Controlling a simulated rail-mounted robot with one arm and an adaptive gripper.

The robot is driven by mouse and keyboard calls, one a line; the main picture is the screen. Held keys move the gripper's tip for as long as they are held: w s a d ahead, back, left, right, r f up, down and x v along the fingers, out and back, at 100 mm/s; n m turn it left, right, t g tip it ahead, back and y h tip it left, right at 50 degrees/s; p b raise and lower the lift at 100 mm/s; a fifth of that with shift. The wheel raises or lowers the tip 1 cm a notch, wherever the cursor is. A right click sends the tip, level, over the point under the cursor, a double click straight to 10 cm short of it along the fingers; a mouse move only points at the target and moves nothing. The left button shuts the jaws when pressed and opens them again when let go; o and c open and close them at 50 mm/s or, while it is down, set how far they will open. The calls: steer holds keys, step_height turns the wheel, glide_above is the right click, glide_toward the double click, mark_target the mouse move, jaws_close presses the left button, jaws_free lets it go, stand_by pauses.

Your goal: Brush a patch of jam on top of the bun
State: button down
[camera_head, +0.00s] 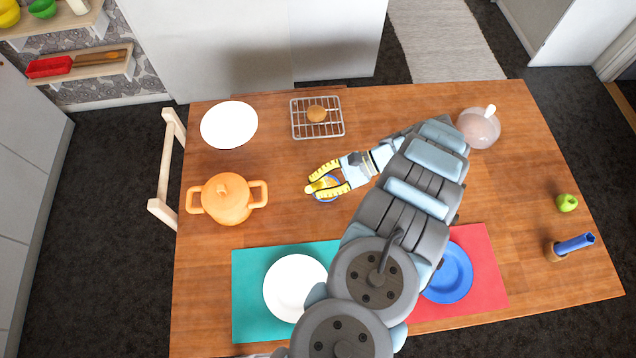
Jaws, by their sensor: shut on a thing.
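The bun (316,112) is small and brown and sits on a wire rack (298,131) at the back of the table. No jam patch can be made out on it. My gripper (318,183), with yellow fingers, is low over the table, in front of the bun and apart from it. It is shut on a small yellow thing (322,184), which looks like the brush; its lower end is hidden. A small blue-rimmed dish (327,199) lies directly under the fingers. Its contents are mostly hidden, and I cannot tell whether the brush touches them.
An orange lidded pot (226,199) and a white plate (229,125) stand left. A glass bowl (478,128) with pinkish contents is at the right. Plates on teal (247,290) and red (487,270) mats lie in front. Table between dish and rack is clear.

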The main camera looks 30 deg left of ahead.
steer(key=shift+f+b, duration=0.4)
steer(key=shift+f, duration=0.3)
stand_by(1.6)
steer(key=shift+r+p, duration=1.9)
steer(key=shift+r, duration=1.7)
steer(key=w+a+r+p, duration=0.1)
steer(key=w+r+p, duration=0.1)
steer(key=w+r, duration=0.3)
steer(key=shift+w+r, duration=0.2)
steer(key=shift+r, duration=0.1)
stand_by(1.3)
